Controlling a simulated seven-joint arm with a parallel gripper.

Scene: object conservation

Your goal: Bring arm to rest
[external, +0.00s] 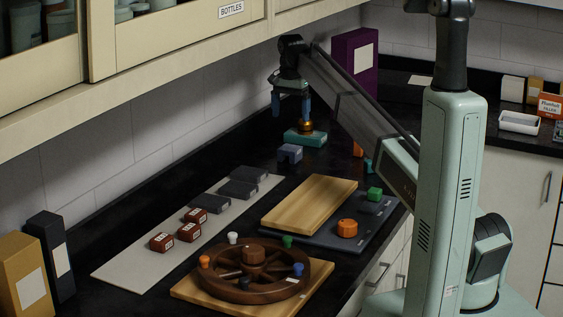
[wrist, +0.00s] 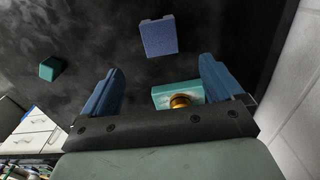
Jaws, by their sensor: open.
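My gripper (external: 291,103) hangs at the back of the black counter, near the wall, with its blue fingers pointing down and apart. In the wrist view my gripper (wrist: 160,88) is open, and nothing shows clamped between the fingers. A teal block (external: 305,138) with a brass-coloured knob (external: 305,127) on top stands on the counter just beyond and below the fingers. In the wrist view the teal block (wrist: 162,97) and the knob (wrist: 180,100) show partly behind the gripper's dark bar. I cannot tell the exact gap between fingers and knob.
A blue-grey notched block (external: 289,153) stands nearby. A grey mat (external: 130,266) holds dark slabs and red-brown blocks. A wooden wheel (external: 254,291) with coloured pegs sits in front. A wooden board (external: 310,204) lies on a dark tray (external: 380,225). A purple box (external: 362,48) stands behind my arm.

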